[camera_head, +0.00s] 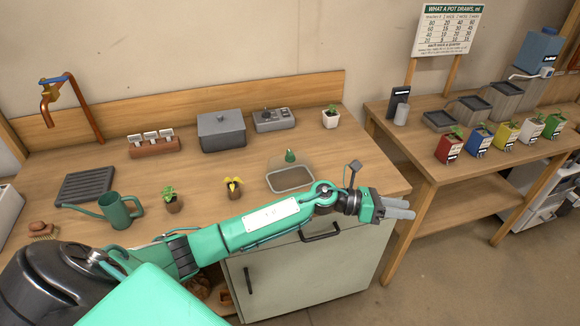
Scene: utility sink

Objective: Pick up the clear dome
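The clear dome (291,170) sits on the wooden counter, right of the middle. It is see-through with a green knob on top, and a pale tray-like rim shows at its base. My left arm reaches across the front of the counter from the left. Its gripper (404,209) is beyond the counter's right front corner, to the right of the dome and nearer to me, apart from it. The grey fingers lie close together in this view, so I cannot tell whether they are open. Nothing shows between them. My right gripper is not in view.
A grey bin (221,132) and a control box (273,119) are behind. A second table (410,150) with several coloured pots stands right, across a gap.

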